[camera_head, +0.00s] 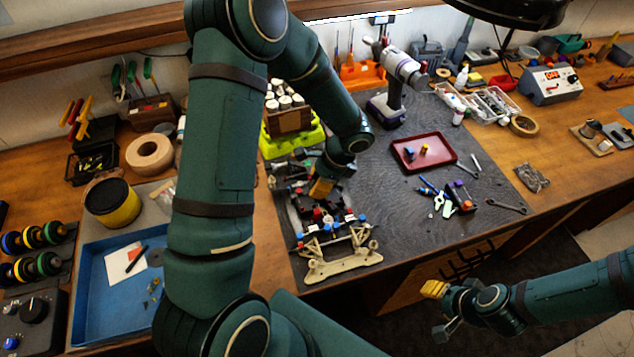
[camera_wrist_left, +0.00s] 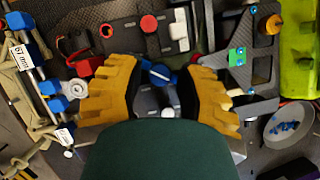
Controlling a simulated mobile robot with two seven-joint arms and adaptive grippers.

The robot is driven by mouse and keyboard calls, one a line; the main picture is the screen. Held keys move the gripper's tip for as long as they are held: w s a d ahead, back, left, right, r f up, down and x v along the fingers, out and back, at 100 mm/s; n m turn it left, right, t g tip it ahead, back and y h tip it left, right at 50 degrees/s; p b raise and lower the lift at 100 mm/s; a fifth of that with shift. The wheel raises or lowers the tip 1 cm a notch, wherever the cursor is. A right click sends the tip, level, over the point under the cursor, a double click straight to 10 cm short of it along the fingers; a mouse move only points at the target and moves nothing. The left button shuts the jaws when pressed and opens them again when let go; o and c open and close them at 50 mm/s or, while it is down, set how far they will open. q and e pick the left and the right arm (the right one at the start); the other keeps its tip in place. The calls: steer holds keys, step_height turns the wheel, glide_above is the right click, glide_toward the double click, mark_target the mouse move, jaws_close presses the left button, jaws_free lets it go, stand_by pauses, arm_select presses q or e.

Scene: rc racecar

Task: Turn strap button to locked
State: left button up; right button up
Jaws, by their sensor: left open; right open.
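The racecar chassis (camera_head: 343,265) lies on the dark mat, its pale frame toward the front edge. My left gripper (camera_head: 322,188) is down over the car; its yellow fingers also show in the left wrist view (camera_wrist_left: 162,88). They are open and stand on both sides of a round blue button (camera_wrist_left: 160,73) with a pale line across its top. I cannot tell whether they touch it. A red button (camera_wrist_left: 148,23) sits on the car beyond the blue one. My right gripper (camera_head: 437,305) is open and empty, off the front of the bench at the right.
A red tray (camera_head: 424,152) and loose tools, including a wrench (camera_head: 506,204), lie on the mat to the right. A yellow-green rack (camera_head: 292,142) stands behind the car. A blue tray (camera_head: 88,300) is at the left. The mat's right part has free room.

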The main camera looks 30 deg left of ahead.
arm_select(q)
steer(key=v, duration=1.1)
steer(key=shift+r, duration=0.25)
